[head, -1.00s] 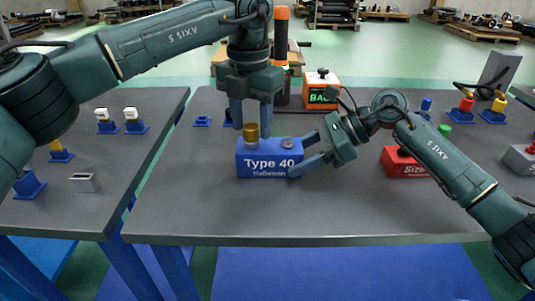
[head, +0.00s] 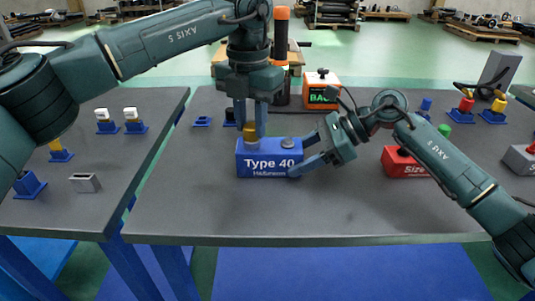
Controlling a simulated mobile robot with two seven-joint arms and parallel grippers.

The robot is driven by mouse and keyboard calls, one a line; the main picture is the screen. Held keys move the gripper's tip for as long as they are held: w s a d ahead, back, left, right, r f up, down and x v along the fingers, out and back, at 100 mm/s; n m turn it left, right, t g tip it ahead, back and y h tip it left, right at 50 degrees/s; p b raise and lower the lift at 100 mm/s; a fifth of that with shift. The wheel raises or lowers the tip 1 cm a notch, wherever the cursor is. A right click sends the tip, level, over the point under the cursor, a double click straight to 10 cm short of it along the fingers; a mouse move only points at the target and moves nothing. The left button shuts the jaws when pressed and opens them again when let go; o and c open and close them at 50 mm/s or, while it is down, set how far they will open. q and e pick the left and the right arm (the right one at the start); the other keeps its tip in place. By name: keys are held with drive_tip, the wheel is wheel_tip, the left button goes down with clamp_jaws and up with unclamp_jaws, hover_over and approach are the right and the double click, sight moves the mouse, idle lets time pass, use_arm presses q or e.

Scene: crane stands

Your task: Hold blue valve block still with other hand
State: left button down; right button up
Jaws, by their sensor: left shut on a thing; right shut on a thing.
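The blue valve block (head: 268,162), marked "Type 40", stands upright on the dark table near its middle. A brass-coloured fitting (head: 250,132) sits over the left part of its top, and a grey round port (head: 288,139) shows on the right part. My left gripper (head: 251,128) comes down from above and is shut on the brass fitting, whose upper part is partly hidden by the fingers. My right gripper (head: 308,160) reaches in from the right, with its fingers shut on the right end of the blue valve block.
A red block (head: 402,163) stands to the right. An orange box with a display (head: 321,92) is behind the blue block. Several coloured parts on blue stands line the back right. A second table (head: 60,213) is at the left. The front of the main table (head: 320,215) is clear.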

use_arm(q)
drive_tip(key=shift+r, duration=0.15)
drive_tip(key=n, duration=0.5)
drive_tip(key=shift+r, duration=0.1)
idle(0.4)
drive_tip(key=shift+n, duration=0.7)
drive_tip(key=n, duration=0.4)
use_arm(e)
drive_tip(key=shift+f, duration=0.1)
